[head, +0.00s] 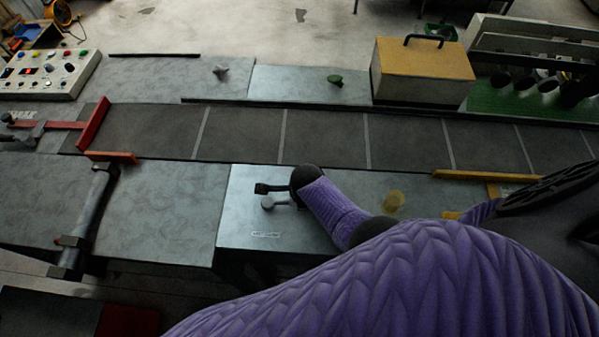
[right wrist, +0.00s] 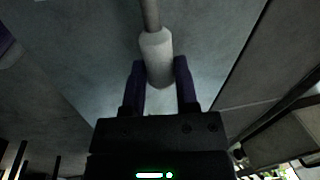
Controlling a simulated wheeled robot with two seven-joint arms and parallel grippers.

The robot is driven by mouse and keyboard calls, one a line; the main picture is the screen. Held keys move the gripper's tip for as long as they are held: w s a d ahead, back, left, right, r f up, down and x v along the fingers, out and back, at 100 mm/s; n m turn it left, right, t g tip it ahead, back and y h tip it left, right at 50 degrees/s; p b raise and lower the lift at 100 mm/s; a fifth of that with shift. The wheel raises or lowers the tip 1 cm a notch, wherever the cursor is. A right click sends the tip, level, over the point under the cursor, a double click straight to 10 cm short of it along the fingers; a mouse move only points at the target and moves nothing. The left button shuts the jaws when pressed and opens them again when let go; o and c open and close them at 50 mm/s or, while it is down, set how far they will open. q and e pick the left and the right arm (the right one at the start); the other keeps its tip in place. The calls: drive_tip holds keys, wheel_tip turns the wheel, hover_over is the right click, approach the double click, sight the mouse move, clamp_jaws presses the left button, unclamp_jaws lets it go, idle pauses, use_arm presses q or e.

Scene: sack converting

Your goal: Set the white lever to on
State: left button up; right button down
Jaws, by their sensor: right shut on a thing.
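The white lever (right wrist: 156,45) is a pale cylindrical handle on a thin metal rod. In the right wrist view it lies between the two dark fingers of my right gripper (right wrist: 160,85), which is shut on it near its end. In the head view my right gripper (head: 277,195) is over the grey panel (head: 245,222) in front of the conveyor, reached by my purple arm. The round pale end of the lever (head: 267,202) shows there beside a dark finger; the rest is hidden. A small label (head: 266,234) lies on the panel below it. My left gripper is not in view.
A dark conveyor (head: 330,135) runs behind the panel. A yellow knob (head: 394,200) stands right of my gripper. A button console (head: 45,75) is at far left.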

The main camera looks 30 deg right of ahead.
drive_tip(key=shift+s+a+m+p, duration=0.35)
drive_tip(key=shift+s+m, duration=0.25)
drive_tip(key=shift+m, duration=0.2)
drive_tip(key=shift+c, duration=1.9)
unclamp_jaws()
wheel_tip(320, 180, up, 10)
drive_tip(key=s+a+p, duration=0.1)
drive_tip(key=p, duration=0.9)
drive_tip(key=shift+s+f, duration=0.15)
drive_tip(key=shift+s, duration=0.2)
